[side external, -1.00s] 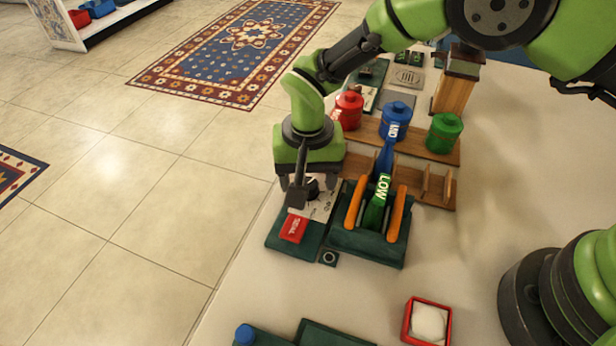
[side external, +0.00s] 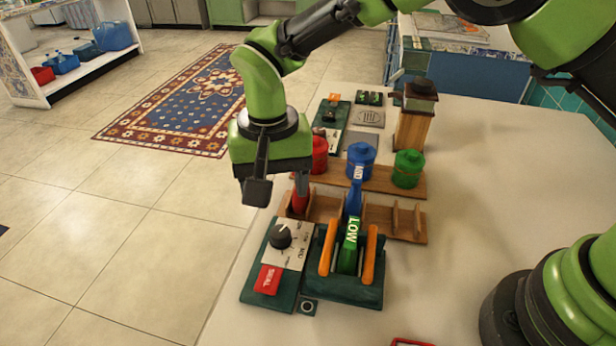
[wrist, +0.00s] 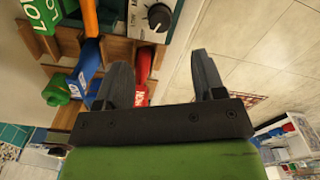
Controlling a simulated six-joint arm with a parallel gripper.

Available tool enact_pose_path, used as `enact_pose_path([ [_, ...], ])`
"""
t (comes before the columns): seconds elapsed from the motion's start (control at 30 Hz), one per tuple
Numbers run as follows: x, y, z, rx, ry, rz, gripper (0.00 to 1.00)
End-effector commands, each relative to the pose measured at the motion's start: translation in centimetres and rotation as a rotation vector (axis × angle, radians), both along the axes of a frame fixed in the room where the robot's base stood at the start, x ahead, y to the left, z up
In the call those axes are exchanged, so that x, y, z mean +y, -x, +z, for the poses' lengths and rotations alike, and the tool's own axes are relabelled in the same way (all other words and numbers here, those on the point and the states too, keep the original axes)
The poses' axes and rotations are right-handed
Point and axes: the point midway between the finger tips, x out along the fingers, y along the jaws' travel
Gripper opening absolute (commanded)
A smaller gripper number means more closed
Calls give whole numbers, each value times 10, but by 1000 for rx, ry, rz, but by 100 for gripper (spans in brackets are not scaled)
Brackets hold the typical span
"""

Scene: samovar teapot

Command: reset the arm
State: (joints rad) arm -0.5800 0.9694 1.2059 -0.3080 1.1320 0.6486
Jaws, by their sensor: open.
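My gripper (side external: 278,190) hangs open and empty in the side external view, raised above the left edge of the table. Its two dark fingers also show apart in the wrist view (wrist: 160,75), with nothing held between them. Below and in front of it is a dark green panel with a black knob (side external: 281,236) and a red SEAL block (side external: 268,279). The knob also shows in the wrist view (wrist: 159,17). A red tool (side external: 300,196) stands in the wooden rack behind one finger, partly hidden; I cannot tell the gap.
Red (side external: 319,155), blue (side external: 361,161) and green (side external: 408,169) canisters stand on a wooden shelf. Table space at right is clear.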

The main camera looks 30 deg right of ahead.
Motion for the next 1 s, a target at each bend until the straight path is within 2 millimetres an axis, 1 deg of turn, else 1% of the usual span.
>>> enact_pose_path([
  [0.07, 0, 0, 1, 0, -1, 0, 63],
  [0.17, -5, -1, 12, -11, -13, -3, 63],
  [0.27, -20, -3, 40, -41, -42, -5, 63],
  [0.3, -28, -2, 56, -58, -58, -5, 63],
  [0.37, -43, 2, 80, -88, -82, -6, 63],
  [0.4, -55, 5, 96, -111, -98, -5, 63],
  [0.47, -71, 14, 119, -146, -121, -5, 63],
  [0.5, -82, 20, 133, -170, -134, -4, 63],
  [0.6, -108, 41, 163, -234, -162, -2, 63],
  [0.67, -123, 56, 177, -273, -175, 0, 63],
  [0.7, -132, 67, 185, -301, -182, 1, 63],
  [0.77, -145, 84, 196, -346, -190, 4, 63],
  [0.83, -159, 105, 204, -396, -197, 5, 63],
  [0.9, -170, 127, 208, -449, -197, 8, 63],
  [1.0, -182, 154, 209, -517, -193, 11, 63],
])
